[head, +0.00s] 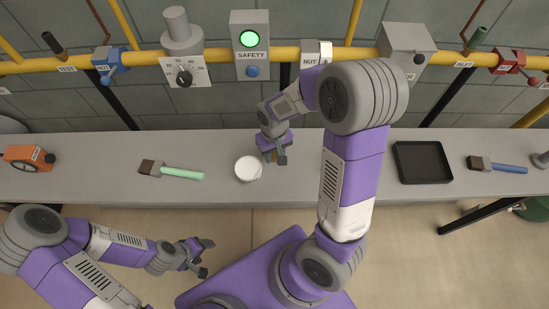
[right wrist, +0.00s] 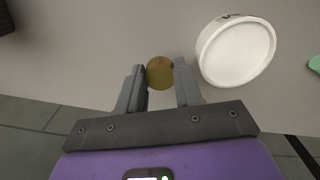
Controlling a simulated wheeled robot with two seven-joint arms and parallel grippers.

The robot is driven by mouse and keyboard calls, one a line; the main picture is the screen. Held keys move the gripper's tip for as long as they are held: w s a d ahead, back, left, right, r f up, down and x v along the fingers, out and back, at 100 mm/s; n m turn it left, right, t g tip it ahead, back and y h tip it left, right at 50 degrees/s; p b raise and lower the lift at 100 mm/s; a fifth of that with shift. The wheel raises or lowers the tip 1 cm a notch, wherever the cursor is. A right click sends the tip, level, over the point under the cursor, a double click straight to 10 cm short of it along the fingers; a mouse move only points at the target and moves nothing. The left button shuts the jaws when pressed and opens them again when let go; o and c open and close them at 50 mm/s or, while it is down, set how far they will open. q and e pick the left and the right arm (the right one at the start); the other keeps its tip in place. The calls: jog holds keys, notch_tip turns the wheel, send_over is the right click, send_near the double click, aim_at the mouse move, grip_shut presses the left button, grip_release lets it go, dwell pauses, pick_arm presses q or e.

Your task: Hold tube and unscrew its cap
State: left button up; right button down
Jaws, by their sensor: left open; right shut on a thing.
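My right gripper (head: 276,158) is over the bench, just right of a white round container. In the right wrist view (right wrist: 160,88) its two fingers stand on either side of a gold-brown round top (right wrist: 160,73), and it is shut on it. I take this for the tube, seen end on. Its body is hidden below, and I cannot tell cap from tube. My left gripper (head: 207,258) is open and empty, in front of the bench and lower than it in the picture, apart from the tube.
The white round container (head: 248,169) stands close beside my right gripper; it also shows in the right wrist view (right wrist: 237,52). A green-handled tool (head: 180,173) and orange device (head: 28,157) lie left. A black tray (head: 422,162) and blue-handled tool (head: 505,167) lie right.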

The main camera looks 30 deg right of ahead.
aim_at(274, 155)
jog(key=shift+f+b, duration=0.3)
jog(key=shift+f, duration=1.05)
jog(key=shift+f, duration=0.15)
jog(key=c, duration=0.8)
grip_release()
jog(key=shift+o, duration=0.2)
notch_tip(274, 155, up, 12)
jog(key=p, duration=0.4)
jog(key=shift+r, duration=0.2)
